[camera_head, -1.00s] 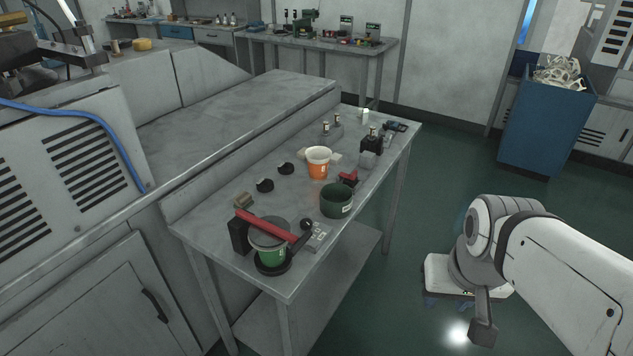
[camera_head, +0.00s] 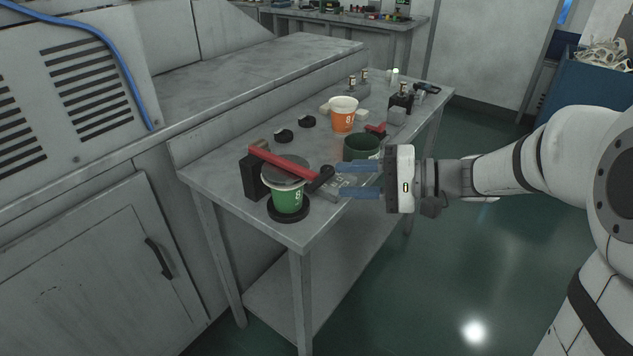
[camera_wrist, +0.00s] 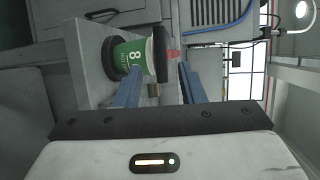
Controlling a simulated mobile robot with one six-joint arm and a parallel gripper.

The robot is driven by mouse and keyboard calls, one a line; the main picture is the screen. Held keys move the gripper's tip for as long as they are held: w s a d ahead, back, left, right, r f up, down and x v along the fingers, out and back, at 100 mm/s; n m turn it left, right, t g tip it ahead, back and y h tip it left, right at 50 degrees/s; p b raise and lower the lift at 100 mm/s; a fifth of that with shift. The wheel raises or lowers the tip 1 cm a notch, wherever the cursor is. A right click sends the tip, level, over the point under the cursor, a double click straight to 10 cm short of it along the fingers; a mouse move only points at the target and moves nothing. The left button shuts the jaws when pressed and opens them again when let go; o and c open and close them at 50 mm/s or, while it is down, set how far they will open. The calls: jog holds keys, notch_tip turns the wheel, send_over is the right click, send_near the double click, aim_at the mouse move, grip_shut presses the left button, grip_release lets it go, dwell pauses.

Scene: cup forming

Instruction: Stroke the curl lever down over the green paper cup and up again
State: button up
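The green paper cup (camera_head: 287,199) stands upright on a black round base at the near end of the table. A grey disc (camera_head: 284,168) covers its top. The red curl lever (camera_head: 278,164) crosses above the disc from a black post (camera_head: 252,177). It slopes down to a dark knob (camera_head: 321,179) at its right end. My gripper (camera_head: 340,179) is open, its blue fingers level with the knob and just right of it; I cannot tell whether they touch it. The wrist view shows the cup (camera_wrist: 130,54) sideways beyond the spread fingers, with a bit of red lever (camera_wrist: 173,54).
A dark green container (camera_head: 360,148) stands close behind my fingers. An orange cup (camera_head: 342,120), two black pieces (camera_head: 284,136) and a black bottle (camera_head: 401,101) stand farther back on the grey table (camera_head: 222,160). The floor right of the table is clear.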

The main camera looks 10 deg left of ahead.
aim_at(327, 179)
jog(key=a, duration=0.5)
jog(key=a+f, duration=0.1)
jog(key=a, duration=0.1)
jog(key=shift+a+f, duration=0.1)
jog(key=shift+a, duration=0.15)
jog(key=shift+c, duration=0.4)
